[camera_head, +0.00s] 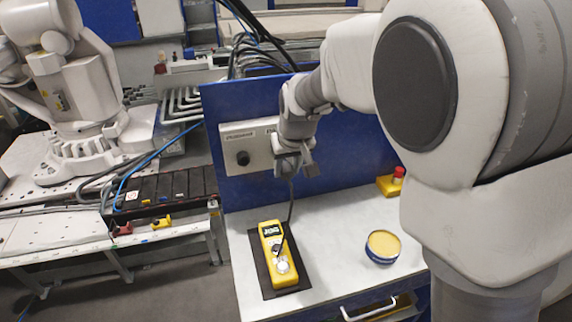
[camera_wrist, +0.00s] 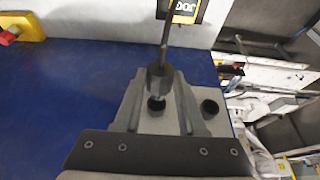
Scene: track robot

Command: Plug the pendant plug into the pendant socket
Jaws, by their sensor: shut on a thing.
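My gripper (camera_head: 292,165) is shut on the pendant plug (camera_wrist: 160,80), a grey-black plug with a dark cable. It is close in front of the grey socket panel (camera_head: 232,150) on the blue wall. The panel has a left black round socket (camera_head: 243,158), also in the wrist view (camera_wrist: 210,107). A second black socket (camera_wrist: 157,104) shows between my fingers, close to the plug; my gripper hides it in the head view. Whether they touch I cannot tell. The labels are too blurred to read surely. The cable runs down to the yellow pendant (camera_head: 280,262).
The pendant lies on a black mat (camera_head: 268,283) on the white bench (camera_head: 335,225). A yellow-topped round tin (camera_head: 383,246) and a yellow box with a red button (camera_head: 391,182) stand to the right. Another white robot arm (camera_head: 80,90) stands at the left.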

